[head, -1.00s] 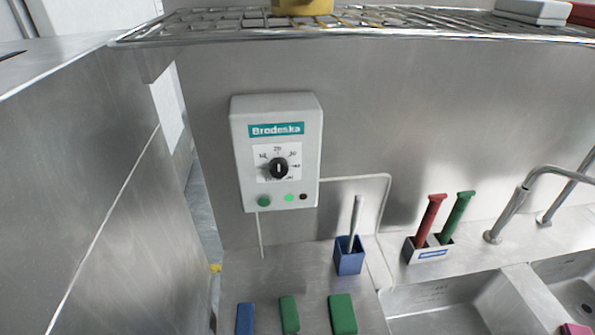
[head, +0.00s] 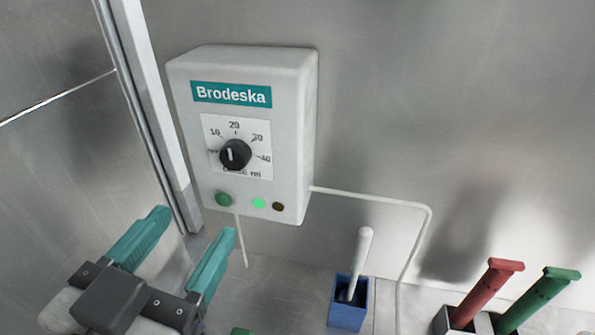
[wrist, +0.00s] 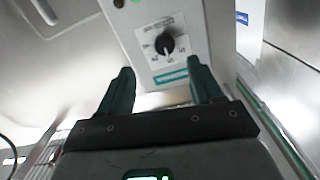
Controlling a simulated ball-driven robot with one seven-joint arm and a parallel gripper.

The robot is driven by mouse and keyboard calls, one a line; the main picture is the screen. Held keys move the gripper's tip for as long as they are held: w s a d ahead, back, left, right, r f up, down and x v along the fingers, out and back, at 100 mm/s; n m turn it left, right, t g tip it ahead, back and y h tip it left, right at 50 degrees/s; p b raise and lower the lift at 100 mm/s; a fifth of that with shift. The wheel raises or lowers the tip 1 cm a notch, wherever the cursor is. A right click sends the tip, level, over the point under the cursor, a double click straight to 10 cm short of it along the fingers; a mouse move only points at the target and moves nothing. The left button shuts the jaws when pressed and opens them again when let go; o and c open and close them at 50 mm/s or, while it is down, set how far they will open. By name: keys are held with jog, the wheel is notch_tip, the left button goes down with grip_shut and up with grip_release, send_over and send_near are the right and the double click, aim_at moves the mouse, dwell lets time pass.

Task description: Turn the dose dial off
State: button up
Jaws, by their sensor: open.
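The dose dial (head: 235,154) is a black round knob with a white pointer line on the pale grey Brodeska box (head: 296,120). A scale marked 10, 20, 30 and 40 surrounds it. In the head view the pointer is near vertical, leaning slightly left of the 20 mark. My gripper (head: 192,238) is at the lower left, below the box, with its teal fingers spread and empty. In the wrist view the dial (wrist: 165,44) appears upside down, beyond and between the open fingers (wrist: 160,85). The fingers are apart from the dial.
Below the dial are a green button (head: 223,199), a lit green lamp (head: 259,203) and a dark lamp (head: 278,207). A blue holder (head: 348,305) with a white-handled tool stands lower right. Red (head: 488,290) and green (head: 537,298) handles are farther right. A pale cable runs from the box.

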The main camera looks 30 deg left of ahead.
aim_at(232, 160)
jog(key=p+x, duration=0.1)
jog(key=x, duration=0.2)
jog(key=r+p+x, duration=0.1)
jog(key=x, duration=0.6)
jog(key=shift+a+r+p, duration=0.2)
jog(key=shift+a+p, duration=0.05)
jog(key=shift+p, duration=0.15)
jog(key=shift+c, duration=0.3)
jog(key=c, duration=1)
